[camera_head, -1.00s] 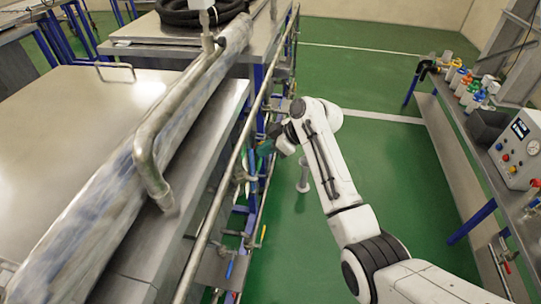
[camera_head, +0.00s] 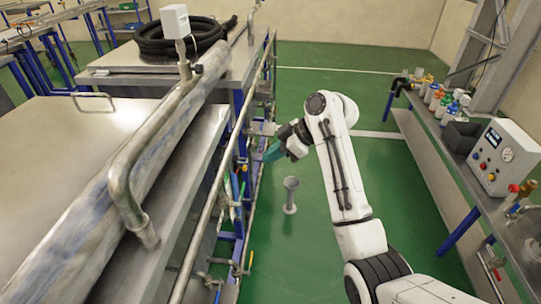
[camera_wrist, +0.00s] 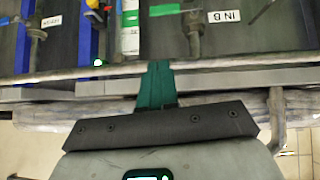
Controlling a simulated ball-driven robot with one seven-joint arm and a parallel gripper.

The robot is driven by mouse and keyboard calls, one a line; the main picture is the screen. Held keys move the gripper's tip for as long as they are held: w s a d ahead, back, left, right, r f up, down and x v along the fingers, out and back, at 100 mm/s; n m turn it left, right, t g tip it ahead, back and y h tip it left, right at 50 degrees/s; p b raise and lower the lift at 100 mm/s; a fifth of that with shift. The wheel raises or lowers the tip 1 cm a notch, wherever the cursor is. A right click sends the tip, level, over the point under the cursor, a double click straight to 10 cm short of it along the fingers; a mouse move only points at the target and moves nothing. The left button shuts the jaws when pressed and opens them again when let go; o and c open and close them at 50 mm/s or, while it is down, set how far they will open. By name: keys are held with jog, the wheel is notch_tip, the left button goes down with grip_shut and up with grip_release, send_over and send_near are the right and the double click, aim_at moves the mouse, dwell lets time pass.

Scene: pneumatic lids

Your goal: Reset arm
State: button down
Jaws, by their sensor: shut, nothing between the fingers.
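My gripper (camera_head: 270,152) is at the end of my white arm, low beside the pipe rails on the right side of the metal bench. In the wrist view its green fingers (camera_wrist: 157,84) are pressed together with nothing between them. They point toward the rail and the pipework under the bench. Whether they touch the rail I cannot tell. My arm reaches in from the lower right and bends at an elbow above the green floor.
The metal bench (camera_head: 45,150) with a thick pipe fills the left. A coiled black hose (camera_head: 180,38) lies on the far bench. A shelf on the right holds a gauge box (camera_head: 503,158) and several small bottles. A grey stand (camera_head: 290,195) is on the open green floor.

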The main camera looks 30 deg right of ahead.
jog(key=s+a+f+m+g+h, duration=0.1)
jog(key=s+a+f+m+h, duration=0.15)
jog(key=s+f, duration=0.6)
jog(key=s+a+f+m+g+h, duration=0.1)
jog(key=s+a+f+m, duration=0.15)
jog(key=s+f, duration=0.6)
jog(key=s+d+f+m+g+h, duration=0.1)
jog(key=s+m, duration=0.2)
jog(key=s, duration=0.9)
jog(key=s+d+f+m+g+h, duration=0.1)
jog(key=s+d+m+g+h, duration=0.1)
jog(key=s, duration=1)
jog(key=shift+s+f+m, duration=0.2)
jog(key=shift+s+m, duration=0.15)
jog(key=shift+m, duration=0.45)
jog(key=shift+d+h, duration=0.1)
jog(key=shift+h, duration=0.15)
